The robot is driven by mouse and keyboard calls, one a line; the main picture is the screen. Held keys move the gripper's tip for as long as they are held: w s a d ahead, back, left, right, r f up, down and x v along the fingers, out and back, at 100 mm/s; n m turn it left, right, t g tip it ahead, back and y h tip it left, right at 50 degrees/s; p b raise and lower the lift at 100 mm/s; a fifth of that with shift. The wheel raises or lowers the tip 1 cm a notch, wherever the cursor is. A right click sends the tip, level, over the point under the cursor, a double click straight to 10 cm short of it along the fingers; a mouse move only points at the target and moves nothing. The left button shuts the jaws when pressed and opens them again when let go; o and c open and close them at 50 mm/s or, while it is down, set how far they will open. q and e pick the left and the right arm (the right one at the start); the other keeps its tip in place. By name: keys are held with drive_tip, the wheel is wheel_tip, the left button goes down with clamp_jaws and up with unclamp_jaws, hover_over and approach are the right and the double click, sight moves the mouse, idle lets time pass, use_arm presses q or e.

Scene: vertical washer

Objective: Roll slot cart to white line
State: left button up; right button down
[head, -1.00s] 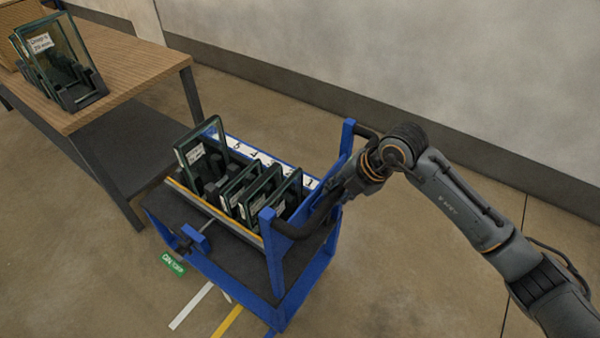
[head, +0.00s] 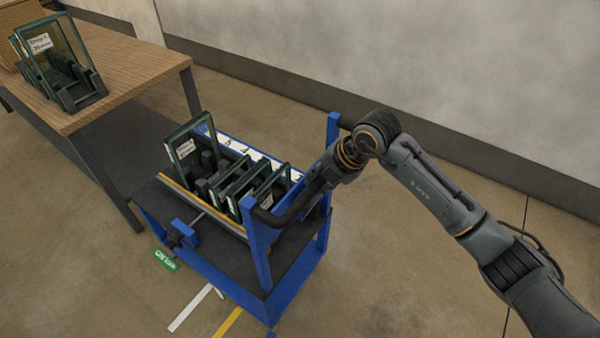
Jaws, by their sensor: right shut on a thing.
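The blue slot cart (head: 285,292) stands on the floor at the middle of the head view. Several glass panes in dark frames (head: 188,148) stand in its numbered slots. My right gripper (head: 322,178) is shut on the cart's black handle (head: 292,213) at the right end; its fingertips are partly hidden by the wrist. The white line (head: 190,310) lies on the floor at the cart's front edge, partly covered by the cart. My left gripper is not in view.
A wooden table (head: 125,75) stands close by the cart's left end, with glass panes in a dark holder (head: 62,65) on it. A yellow line (head: 228,322) runs beside the white one. A green tag (head: 165,260) shows below the cart's left side. A grey wall (head: 420,70) is behind.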

drive_tip(key=shift+w+a+r+b, duration=0.1)
drive_tip(key=shift+w+a+b, duration=0.1)
drive_tip(key=shift+w+a, duration=0.45)
drive_tip(key=shift+w+a+b, duration=0.25)
drive_tip(key=shift+w+a, duration=0.15)
drive_tip(key=shift+a, duration=0.4)
drive_tip(key=shift+w+a+r+b, duration=0.1)
drive_tip(key=shift+w+a+b, duration=0.1)
drive_tip(key=shift+w+a, duration=0.45)
drive_tip(key=shift+s, duration=0.1)
drive_tip(key=shift+f, duration=0.1)
drive_tip(key=shift+a, duration=0.15)
drive_tip(key=shift+w+a+b, duration=0.35)
drive_tip(key=shift+w+a, duration=0.2)
drive_tip(key=shift+a, duration=0.25)
drive_tip(key=shift+w+a+b, duration=0.4)
drive_tip(key=shift+w+a, duration=0.1)
drive_tip(key=shift+a, duration=0.3)
drive_tip(key=shift+w+a+b, duration=0.35)
drive_tip(key=shift+w+a, duration=0.2)
drive_tip(key=shift+a, duration=0.25)
drive_tip(key=c, duration=0.9)
unclamp_jaws()
drive_tip(key=shift+d, duration=0.1)
